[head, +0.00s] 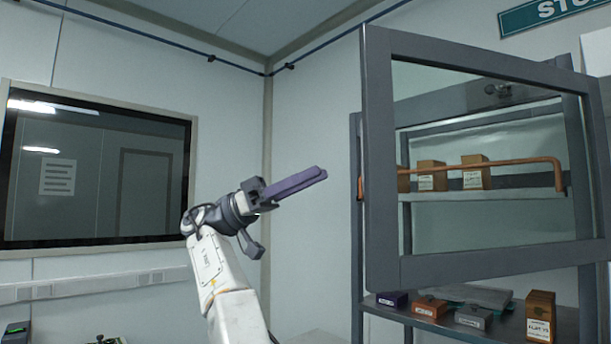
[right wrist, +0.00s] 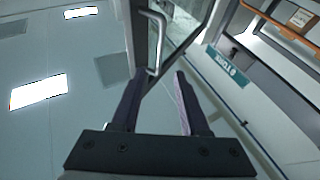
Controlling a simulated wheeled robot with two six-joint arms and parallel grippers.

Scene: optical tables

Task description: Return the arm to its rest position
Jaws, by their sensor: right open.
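My right gripper (head: 318,174) is raised in the middle of the head view, its purple fingers pointing right toward the cabinet. In the right wrist view my right gripper (right wrist: 160,78) has its two fingers apart with nothing between them. Behind them that view shows ceiling, wall and part of a door frame. In the head view the fingertips look apart from the cabinet door (head: 378,150), to its left. My left gripper is not in view.
Cardboard boxes (head: 432,176) sit on the shelf behind. Lower down are an orange box (head: 430,307) and a tall brown box (head: 540,316). A dark window (head: 95,170) is at left.

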